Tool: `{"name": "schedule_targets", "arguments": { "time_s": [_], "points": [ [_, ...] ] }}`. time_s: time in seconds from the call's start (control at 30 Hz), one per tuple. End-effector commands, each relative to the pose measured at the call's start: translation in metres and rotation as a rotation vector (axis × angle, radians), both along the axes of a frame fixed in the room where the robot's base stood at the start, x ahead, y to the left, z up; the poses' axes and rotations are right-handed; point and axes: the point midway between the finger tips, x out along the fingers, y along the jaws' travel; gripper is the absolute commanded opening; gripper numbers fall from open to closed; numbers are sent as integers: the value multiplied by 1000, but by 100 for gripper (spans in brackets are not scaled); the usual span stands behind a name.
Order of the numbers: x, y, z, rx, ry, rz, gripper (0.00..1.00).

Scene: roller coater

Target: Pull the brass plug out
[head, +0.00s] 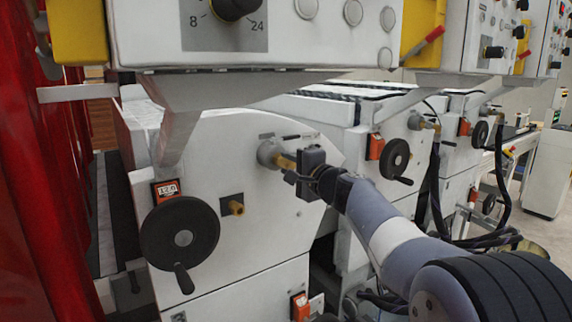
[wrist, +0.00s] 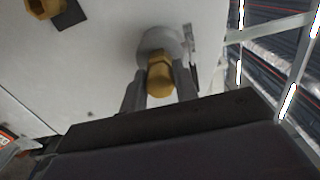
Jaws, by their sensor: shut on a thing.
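The brass plug (wrist: 160,80) sits at a round grey fitting (wrist: 160,42) on the white machine panel. In the head view the brass plug (head: 285,161) sticks out of the panel toward my gripper (head: 297,170). In the wrist view my gripper (wrist: 160,88) has one finger on each side of the plug and is shut on it. The inner end of the plug is hidden, so I cannot tell how deep it sits in the fitting.
A second brass fitting (head: 236,207) sits on the panel to the left. A black handwheel (head: 180,238) is at lower left, and another handwheel (head: 396,160) is to the right. A control box (head: 250,40) overhangs from above. A red curtain (head: 50,190) lines the left side.

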Motion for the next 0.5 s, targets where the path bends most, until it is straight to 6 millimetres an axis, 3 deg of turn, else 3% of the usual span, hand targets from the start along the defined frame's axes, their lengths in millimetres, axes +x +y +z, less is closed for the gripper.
{"name": "schedule_targets", "arguments": {
  "time_s": [0.1,0.5],
  "points": [
    [0,0,0,0,0,0,0],
    [-6,-5,-1,-1,-2,0,0]
  ]
}}
